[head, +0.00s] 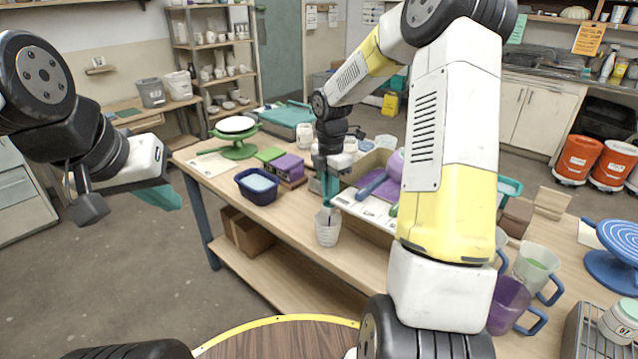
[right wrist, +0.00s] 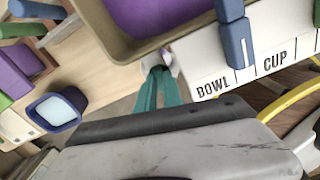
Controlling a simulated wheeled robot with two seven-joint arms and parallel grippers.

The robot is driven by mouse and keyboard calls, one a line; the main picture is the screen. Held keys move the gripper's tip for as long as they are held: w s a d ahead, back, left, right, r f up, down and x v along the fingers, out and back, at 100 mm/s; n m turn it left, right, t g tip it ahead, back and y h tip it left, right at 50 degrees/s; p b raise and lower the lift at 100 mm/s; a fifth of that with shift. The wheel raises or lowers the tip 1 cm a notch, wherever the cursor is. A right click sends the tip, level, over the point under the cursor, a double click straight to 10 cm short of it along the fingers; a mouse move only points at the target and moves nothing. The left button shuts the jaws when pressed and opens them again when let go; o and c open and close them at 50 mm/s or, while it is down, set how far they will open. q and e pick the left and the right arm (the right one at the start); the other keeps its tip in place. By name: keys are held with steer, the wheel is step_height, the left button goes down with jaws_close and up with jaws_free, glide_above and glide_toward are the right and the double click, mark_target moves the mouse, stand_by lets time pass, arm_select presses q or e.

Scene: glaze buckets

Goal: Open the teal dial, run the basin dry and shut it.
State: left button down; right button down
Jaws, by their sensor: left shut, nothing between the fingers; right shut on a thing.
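A white ribbed cup (head: 327,234) is near the table's front edge. My right gripper (head: 329,205) points down with its teal fingertips at the cup's rim, shut on what looks like its wall. In the right wrist view its fingers (right wrist: 158,84) converge on the pale cup (right wrist: 167,59), with a sliver of purple beside it. A tan-walled basin (right wrist: 116,28) with purple inside lies just behind. I cannot make out the teal dial. My left gripper (head: 165,197) is shut and empty at the left, over the floor.
A navy tub (head: 245,191) with pale blue contents stands left of the cup. A labelled white board (right wrist: 212,78) with a blue handle (right wrist: 236,42) lies beside the basin. Mugs (head: 535,265) and a blue turntable (head: 610,270) stand at the right.

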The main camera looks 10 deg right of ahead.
steer(key=shift+r, duration=0.1)
steer(key=c, duration=1.5)
jaws_free()
